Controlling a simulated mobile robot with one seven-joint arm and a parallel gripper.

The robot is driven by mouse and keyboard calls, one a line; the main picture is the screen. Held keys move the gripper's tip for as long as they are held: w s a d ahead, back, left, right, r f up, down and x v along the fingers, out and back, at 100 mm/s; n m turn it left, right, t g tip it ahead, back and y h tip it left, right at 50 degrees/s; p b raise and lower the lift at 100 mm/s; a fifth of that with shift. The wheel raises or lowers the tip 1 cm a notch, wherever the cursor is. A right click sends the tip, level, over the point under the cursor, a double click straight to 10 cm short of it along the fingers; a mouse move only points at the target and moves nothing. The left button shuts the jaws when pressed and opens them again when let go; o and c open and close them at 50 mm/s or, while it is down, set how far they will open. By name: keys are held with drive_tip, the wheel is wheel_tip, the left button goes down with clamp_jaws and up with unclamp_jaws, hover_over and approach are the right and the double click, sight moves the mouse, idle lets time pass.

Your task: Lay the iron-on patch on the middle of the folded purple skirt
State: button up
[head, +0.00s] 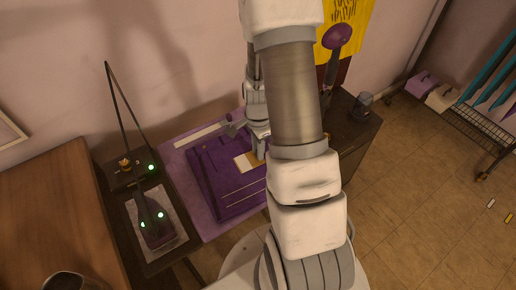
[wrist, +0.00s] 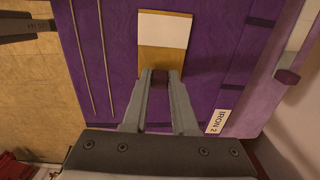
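The folded purple skirt (head: 215,163) lies flat on the ironing surface, and its purple cloth fills much of the wrist view (wrist: 215,60). The iron-on patch (head: 241,163), a white and tan rectangle, is over the skirt; in the wrist view the patch (wrist: 164,32) lies just beyond my fingertips. That piece looks like part of the patch. I cannot tell whether the patch touches the cloth. In the head view my arm hides part of my gripper (head: 260,155).
A dark stand with green lights (head: 150,225) is left of the skirt. A wooden table (head: 50,215) is at far left. A dark cup (head: 362,104) stands at the right. A label reading IRON 2 (wrist: 217,121) lies beside the gripper. A wire rack (head: 475,130) is at far right.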

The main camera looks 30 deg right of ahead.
drive_tip(key=o, duration=0.5)
drive_tip(key=shift+o, duration=0.2)
wheel_tip(320, 180, up, 18)
drive_tip(key=p, duration=0.1)
drive_tip(key=shift+f, duration=0.25)
drive_tip(key=s+a+r+n+t, duration=0.5)
drive_tip(key=s+a+r+n, duration=0.7)
drive_tip(key=r+n, duration=0.3)
drive_tip(key=a+n, duration=0.1)
drive_tip(key=n, duration=0.2)
drive_tip(key=shift+a+n+t, duration=0.3)
